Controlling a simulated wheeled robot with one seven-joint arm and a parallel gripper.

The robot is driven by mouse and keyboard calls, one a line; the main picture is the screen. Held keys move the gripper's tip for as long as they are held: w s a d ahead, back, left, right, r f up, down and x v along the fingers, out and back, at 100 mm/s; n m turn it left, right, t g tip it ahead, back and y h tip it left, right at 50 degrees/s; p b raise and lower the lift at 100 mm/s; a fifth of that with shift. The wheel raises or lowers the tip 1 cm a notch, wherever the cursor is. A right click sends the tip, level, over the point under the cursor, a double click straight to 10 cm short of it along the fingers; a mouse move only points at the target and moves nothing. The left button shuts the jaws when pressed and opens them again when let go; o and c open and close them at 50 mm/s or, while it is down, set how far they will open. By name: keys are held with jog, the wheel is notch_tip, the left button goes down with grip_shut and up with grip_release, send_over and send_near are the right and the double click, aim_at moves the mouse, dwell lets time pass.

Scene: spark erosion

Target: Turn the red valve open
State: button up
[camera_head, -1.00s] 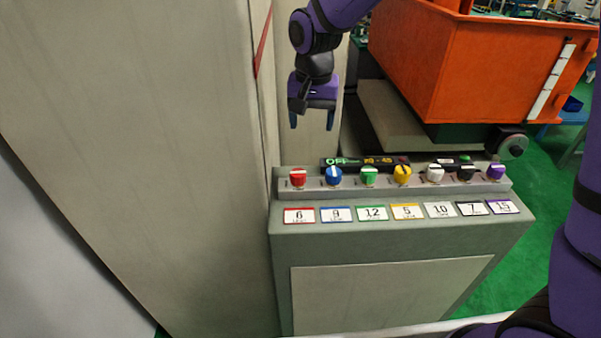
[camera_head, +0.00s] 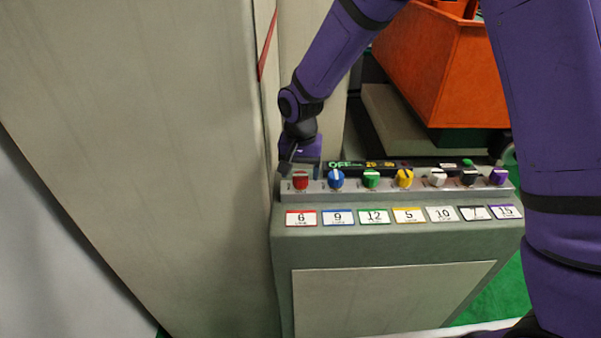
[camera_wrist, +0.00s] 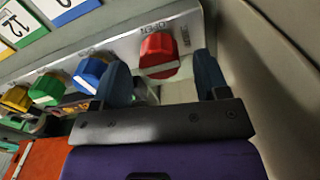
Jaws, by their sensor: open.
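The red valve (camera_head: 300,181) is a round knob at the left end of a row of coloured knobs on the grey console. In the wrist view the red valve (camera_wrist: 160,54) shows a pale bar across its face, and part of the word OPEN stands on the panel beside it. My gripper (camera_head: 300,170) is open just above and behind the red valve. In the wrist view the fingers of my gripper (camera_wrist: 163,80) stand on either side of the red valve, apart from each other. I cannot tell whether either finger touches it.
The blue knob (camera_wrist: 90,72) is close beside one finger. Green (camera_head: 371,179), yellow (camera_head: 404,178), white, black and purple knobs follow to the right. A tall beige cabinet (camera_head: 140,150) stands close on the left. An orange bin (camera_head: 450,80) is behind.

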jog(key=shift+f, duration=0.5)
jog(key=c, duration=0.9)
jog(key=shift+c, duration=0.2)
